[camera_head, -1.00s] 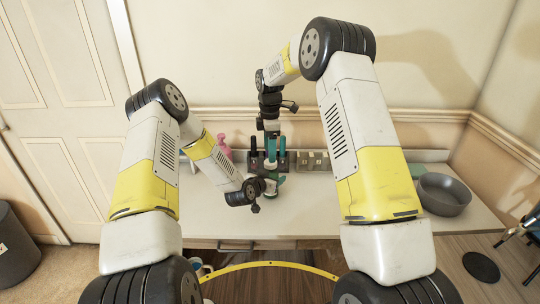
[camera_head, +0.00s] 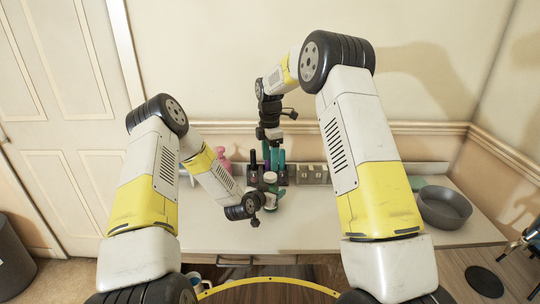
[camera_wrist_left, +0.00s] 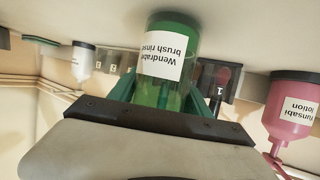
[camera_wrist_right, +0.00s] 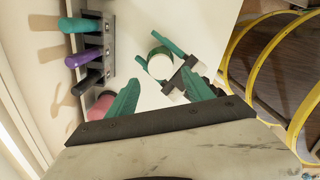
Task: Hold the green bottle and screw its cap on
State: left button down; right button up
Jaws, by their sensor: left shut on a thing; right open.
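The green bottle (camera_wrist_left: 165,92) carries a white label and stands between my left gripper's teal fingers, which are shut on it; it also shows in the head view (camera_head: 272,199). My left gripper (camera_head: 266,192) holds it over the front middle of the table. A round white cap (camera_wrist_right: 160,67) appears to sit on top of the bottle, with a green rim around it. How tightly it sits cannot be told. My right gripper (camera_head: 273,157) is open and empty, pointing down above the cap and apart from it. Its teal fingers spread on either side in the right wrist view (camera_wrist_right: 160,88).
A dark rack (camera_wrist_right: 108,40) with teal, purple and black handles stands behind the bottle. Grey boxes (camera_head: 312,174) are to its right. A pink lotion bottle (camera_head: 223,160) stands at the back left, a grey bowl (camera_head: 443,208) far right. The table front is clear.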

aim_at(270, 175)
jog(key=shift+f, duration=3.2)
jog(key=c, duration=1.3)
jog(key=o, duration=1.4)
jog(key=shift+r, duration=0.1)
jog(key=shift+r, duration=2.25)
jog(key=shift+o, duration=0.3)
